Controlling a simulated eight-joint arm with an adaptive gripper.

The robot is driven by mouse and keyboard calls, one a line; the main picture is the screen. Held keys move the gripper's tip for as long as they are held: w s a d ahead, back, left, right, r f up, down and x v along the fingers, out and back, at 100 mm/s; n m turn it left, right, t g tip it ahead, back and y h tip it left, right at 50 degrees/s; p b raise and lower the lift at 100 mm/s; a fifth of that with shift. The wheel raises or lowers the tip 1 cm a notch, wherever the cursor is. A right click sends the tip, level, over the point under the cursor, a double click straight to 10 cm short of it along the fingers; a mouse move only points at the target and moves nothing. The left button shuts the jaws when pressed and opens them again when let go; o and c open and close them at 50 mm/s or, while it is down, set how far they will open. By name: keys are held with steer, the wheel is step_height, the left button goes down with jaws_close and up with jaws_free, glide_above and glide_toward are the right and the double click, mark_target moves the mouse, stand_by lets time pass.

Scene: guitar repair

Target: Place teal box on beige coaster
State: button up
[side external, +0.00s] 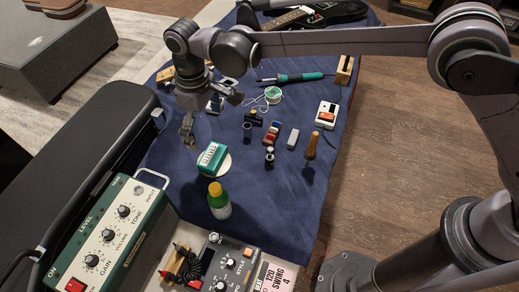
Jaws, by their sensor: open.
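The teal box (208,161), with a white top label reading "SLEEVES", sits on the blue cloth's left part. The round beige coaster (227,165) shows as a pale rim at the box's right and lower right; the rest is hidden by the box. The box appears to lie on the coaster, set toward its left side. My gripper (212,119) is above and behind the box, with its fingers spread wide and nothing between them. It is apart from the box.
Several small parts and a wooden-handled tool (311,147) are to the right. A soldering iron (292,77) lies behind. A green amplifier (112,232) and a grey pedal (226,264) are at the front.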

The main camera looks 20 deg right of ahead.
steer(key=s+d+r+m+t, duration=0.1)
steer(key=d+r, duration=0.4)
steer(key=d, duration=0.2)
steer(key=d+r+m+t+y, duration=0.15)
steer(key=d+r, duration=0.25)
steer(key=d, duration=0.4)
steer(key=s+d+r+m+t, duration=0.1)
steer(key=d+r+m, duration=0.1)
steer(key=d+r, duration=0.4)
steer(key=s+d+f+m+t, duration=0.2)
steer(key=s+d, duration=0.5)
steer(key=d, duration=0.2)
steer(key=s+d+f+m+t+h, duration=0.1)
steer(key=s+d+f+m, duration=0.1)
steer(key=s+d, duration=0.5)
steer(key=d+f, duration=0.1)
steer(key=d, duration=0.2)
steer(key=shift+s+d+t, duration=0.3)
steer(key=shift+t, duration=0.05)
